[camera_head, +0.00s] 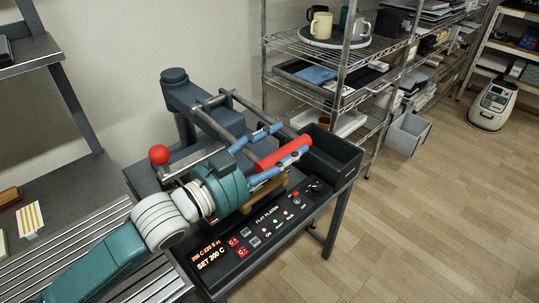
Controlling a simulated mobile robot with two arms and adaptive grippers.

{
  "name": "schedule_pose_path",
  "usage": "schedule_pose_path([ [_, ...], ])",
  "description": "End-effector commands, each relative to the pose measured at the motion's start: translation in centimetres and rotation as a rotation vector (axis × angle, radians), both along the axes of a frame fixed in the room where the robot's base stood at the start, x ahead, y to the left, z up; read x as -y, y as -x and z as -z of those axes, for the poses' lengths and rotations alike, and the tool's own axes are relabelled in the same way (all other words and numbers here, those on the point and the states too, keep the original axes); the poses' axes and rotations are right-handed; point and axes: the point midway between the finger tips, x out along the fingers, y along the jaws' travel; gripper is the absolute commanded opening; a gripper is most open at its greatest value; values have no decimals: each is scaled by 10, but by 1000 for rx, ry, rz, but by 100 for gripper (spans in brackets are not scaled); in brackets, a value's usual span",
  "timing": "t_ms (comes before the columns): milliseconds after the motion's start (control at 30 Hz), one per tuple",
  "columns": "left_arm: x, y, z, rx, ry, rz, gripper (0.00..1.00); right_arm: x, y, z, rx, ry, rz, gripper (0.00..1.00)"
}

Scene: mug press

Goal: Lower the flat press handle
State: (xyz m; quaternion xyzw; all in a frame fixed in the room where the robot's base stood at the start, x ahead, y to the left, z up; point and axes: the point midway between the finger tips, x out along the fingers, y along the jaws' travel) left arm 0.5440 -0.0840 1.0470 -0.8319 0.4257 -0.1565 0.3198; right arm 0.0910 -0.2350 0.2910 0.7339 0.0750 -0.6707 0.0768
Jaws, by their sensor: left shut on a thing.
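The flat press (205,115) stands on a dark table, with a dark column and grey rods running forward over it. Its flat press handle (284,152) is a red bar at the front of the rods, held above the control panel. My left gripper (272,150) comes in from the lower left, and its blue fingers lie on both sides of the red bar, shut on it. The gripper and wrist hide much of the press below the handle. My right gripper is not in view.
A red ball knob (159,154) on a lever stands left of my wrist. The control panel (262,232) with lit labels runs along the table front. A black open bin (340,155) sits at the table's right end. A wire shelf (345,50) with mugs stands behind.

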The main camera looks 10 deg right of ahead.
Motion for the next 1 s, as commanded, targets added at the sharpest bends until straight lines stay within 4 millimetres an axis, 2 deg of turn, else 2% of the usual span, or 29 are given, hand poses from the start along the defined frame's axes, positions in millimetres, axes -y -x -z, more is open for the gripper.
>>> schedule_pose_path([
  [33, -6, 3, -11, 21, 12, 0, 44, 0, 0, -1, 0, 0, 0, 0],
  [500, -78, 58, 0, -6, -1, 3, 44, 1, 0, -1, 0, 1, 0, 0],
  [700, -91, 68, 1, -9, 0, 3, 44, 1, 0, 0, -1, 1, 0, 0],
  [1000, -93, 68, 1, -9, -1, 2, 44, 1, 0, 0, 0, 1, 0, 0],
])
